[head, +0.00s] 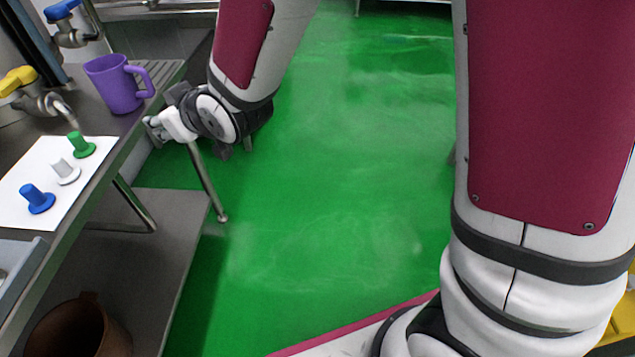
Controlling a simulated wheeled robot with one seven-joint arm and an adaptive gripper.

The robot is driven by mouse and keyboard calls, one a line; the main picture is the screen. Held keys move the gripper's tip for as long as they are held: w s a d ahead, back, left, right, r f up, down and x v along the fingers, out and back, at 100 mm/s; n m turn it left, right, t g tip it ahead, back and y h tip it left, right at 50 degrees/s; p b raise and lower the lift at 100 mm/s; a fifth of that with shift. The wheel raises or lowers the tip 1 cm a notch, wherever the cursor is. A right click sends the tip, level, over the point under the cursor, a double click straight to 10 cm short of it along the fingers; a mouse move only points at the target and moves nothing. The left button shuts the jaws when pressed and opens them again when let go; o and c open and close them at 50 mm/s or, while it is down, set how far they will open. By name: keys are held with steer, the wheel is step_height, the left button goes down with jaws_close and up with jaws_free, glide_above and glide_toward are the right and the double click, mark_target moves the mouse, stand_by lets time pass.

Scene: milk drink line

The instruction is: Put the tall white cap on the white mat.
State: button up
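The white mat (27,208) lies on the metal counter at the left. A white cap (66,172) with a wide round base and an upright stem stands on the mat, between a green cap (81,145) and a blue cap (37,199). My gripper (151,130) is right of the mat, near the counter's edge, and points left. It is apart from the caps on the mat. Its fingers are small and partly merge with the white parts behind them, so whether it is open or shut is unclear.
A purple mug (118,84) stands on the counter behind the mat, close to my gripper. Taps with a yellow handle (17,79) and a blue handle (61,9) are at the back left. A brown container (78,330) is below the counter. The green floor (330,180) is clear.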

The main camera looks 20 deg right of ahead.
steer(key=s+d+r+m+g+h, duration=0.1)
steer(key=s+d+r+h, duration=0.15)
steer(key=d, duration=0.45)
steer(key=s+d+r+m+g+h, duration=0.1)
steer(key=s+d+m+h, duration=0.15)
steer(key=d, duration=0.35)
steer(key=s+d+m+g, duration=0.1)
steer(key=s+d, duration=0.3)
steer(key=s, duration=0.5)
steer(key=s+d+r+m+g+h, duration=0.1)
steer(key=s+d, duration=0.4)
steer(key=s, duration=0.5)
steer(key=s+d+r+m+g, duration=0.1)
steer(key=s+d+g, duration=0.4)
steer(key=s, duration=0.5)
steer(key=shift+s+m+h, duration=0.15)
steer(key=shift+m+h, duration=0.15)
steer(key=shift+m, duration=0.35)
steer(key=shift+d, duration=0.1)
step_height(320, 180, up, 13)
steer(key=t+p, duration=0.2)
steer(key=p, duration=0.9)
steer(key=shift+d+r+t+p, duration=0.2)
steer(key=shift+d+t+p, duration=0.05)
steer(key=shift+t+p, duration=0.1)
